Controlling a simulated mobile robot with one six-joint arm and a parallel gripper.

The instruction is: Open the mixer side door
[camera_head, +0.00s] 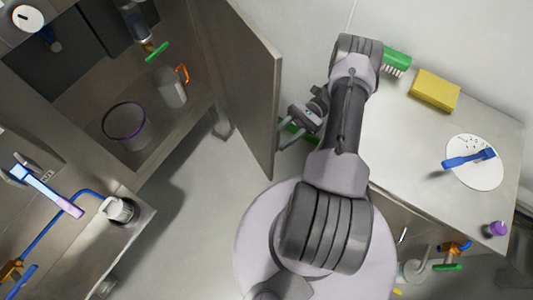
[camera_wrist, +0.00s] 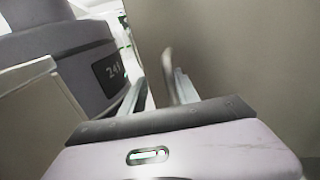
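The mixer side door (camera_head: 245,85) is a flat grey panel. It stands swung open beside the mixer housing (camera_head: 185,35), with the inside of the compartment in view. My gripper (camera_head: 284,132) is beside the door's outer face, near its free edge. Its fingers look spread apart. In the wrist view the door (camera_wrist: 250,60) fills the right side as a plain surface, and my gripper (camera_wrist: 163,88) points along it. A thin grey upright piece stands by the fingers; I cannot tell whether they touch it.
Inside the compartment are a purple-rimmed round container (camera_head: 125,122) and a jug with an orange handle (camera_head: 173,90). On the right, a worktop (camera_head: 405,130) bears a yellow sponge (camera_head: 434,90), a green brush (camera_head: 396,61) and a white disc (camera_head: 478,173). Open floor (camera_head: 195,225) lies below the door.

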